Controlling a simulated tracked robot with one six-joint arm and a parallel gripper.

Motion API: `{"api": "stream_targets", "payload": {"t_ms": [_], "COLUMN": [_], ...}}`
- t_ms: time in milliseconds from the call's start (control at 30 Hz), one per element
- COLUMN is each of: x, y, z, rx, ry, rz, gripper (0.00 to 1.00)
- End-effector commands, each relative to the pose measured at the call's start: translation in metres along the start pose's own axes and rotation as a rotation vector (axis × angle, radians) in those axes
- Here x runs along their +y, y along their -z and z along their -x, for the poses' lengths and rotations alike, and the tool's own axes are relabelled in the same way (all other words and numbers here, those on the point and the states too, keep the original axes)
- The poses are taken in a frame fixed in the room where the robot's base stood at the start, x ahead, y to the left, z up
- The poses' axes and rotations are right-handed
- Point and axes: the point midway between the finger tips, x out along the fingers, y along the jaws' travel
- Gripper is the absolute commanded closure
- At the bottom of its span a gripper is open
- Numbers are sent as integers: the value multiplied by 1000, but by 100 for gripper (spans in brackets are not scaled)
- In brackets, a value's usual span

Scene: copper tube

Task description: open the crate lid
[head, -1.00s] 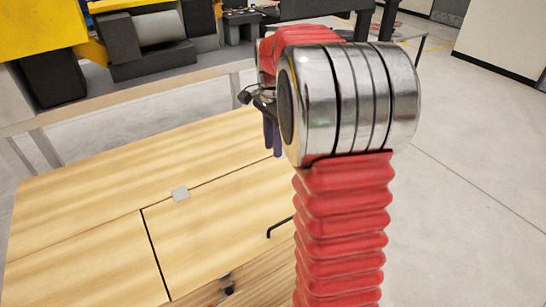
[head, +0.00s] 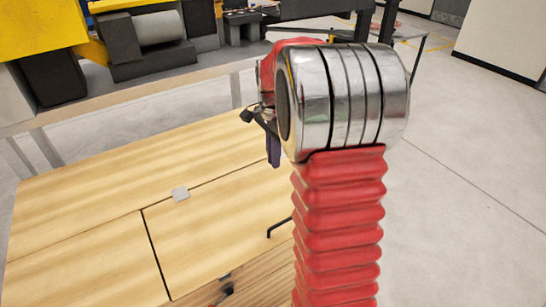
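The wooden crate (head: 85,210) fills the lower left of the head view. Its lid (head: 205,235) is a light wood panel lying flat and closed, with dark seams around it. A dark fitting (head: 227,289) shows at the near edge. My gripper (head: 273,151) shows only as a dark finger part left of my arm, apparently above the crate's far side; the rest is hidden.
A grey table (head: 130,92) with yellow and black machinery (head: 150,30) stands behind the crate. Open grey floor (head: 465,200) lies to the right. My red arm and its metal joint block the view of the crate's right end.

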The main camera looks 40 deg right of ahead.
Motion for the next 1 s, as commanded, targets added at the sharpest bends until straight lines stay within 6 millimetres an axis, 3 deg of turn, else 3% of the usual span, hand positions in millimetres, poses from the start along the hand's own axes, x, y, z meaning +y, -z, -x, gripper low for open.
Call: {"api": "stream_targets", "payload": {"t_ms": [133, 1000], "x": [0, 0], "y": [0, 0], "z": [0, 0], "rx": [0, 0], "ry": [0, 0], "rz": [0, -1], "gripper": [100, 100]}}
